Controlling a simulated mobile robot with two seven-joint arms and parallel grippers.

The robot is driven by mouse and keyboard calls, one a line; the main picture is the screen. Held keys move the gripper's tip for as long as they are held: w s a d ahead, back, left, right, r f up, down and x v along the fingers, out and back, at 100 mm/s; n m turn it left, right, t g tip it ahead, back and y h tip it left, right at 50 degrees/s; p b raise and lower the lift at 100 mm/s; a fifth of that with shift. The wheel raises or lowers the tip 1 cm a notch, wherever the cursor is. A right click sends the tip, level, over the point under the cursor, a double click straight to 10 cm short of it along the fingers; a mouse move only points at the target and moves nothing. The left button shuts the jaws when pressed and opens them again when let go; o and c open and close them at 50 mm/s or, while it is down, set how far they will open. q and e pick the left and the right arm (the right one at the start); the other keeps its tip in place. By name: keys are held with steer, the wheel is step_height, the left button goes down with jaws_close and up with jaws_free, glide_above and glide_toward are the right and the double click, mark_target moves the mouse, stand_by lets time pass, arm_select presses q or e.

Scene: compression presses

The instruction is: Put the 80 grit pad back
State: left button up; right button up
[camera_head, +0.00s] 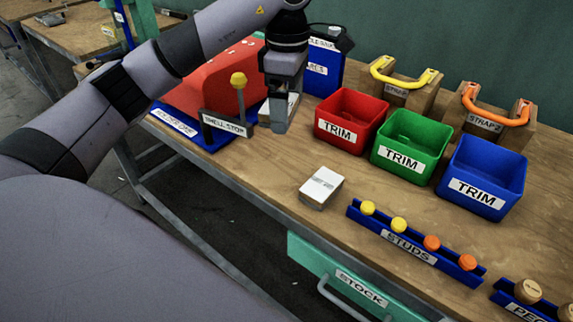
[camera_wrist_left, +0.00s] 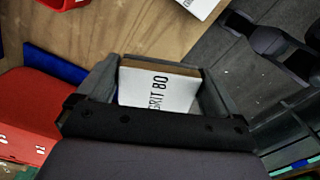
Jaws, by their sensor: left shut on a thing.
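The 80 grit pad (camera_wrist_left: 160,92) is a block with a white face marked "GRIT 80" and a brown edge. My left gripper (camera_head: 283,112) is shut on it, a finger on each side, near the back of the bench between the SWELL STOP plate and the red bin. In the head view the pad (camera_head: 293,106) is partly hidden by the gripper. Another white-topped block (camera_head: 321,187) lies on the bare bench nearer the front edge; its print is too small to read. I cannot tell whether the held pad touches the bench. My right gripper is not in view.
Red (camera_head: 346,120), green (camera_head: 411,146) and blue (camera_head: 481,176) TRIM bins stand in a row at right. The blue STUDS rack (camera_head: 400,243) lies along the front. The SWELL STOP plate (camera_head: 226,124) with its yellow-knobbed post is left.

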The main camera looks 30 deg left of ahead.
mark_target(287, 172)
arm_select(q)
step_height(287, 172, down, 14)
stand_by(0.5)
steer(key=o, duration=0.6)
steer(key=shift+f, duration=0.15)
steer(key=shift+o, duration=0.2)
steer(key=shift+r, duration=0.25)
step_height(287, 172, up, 12)
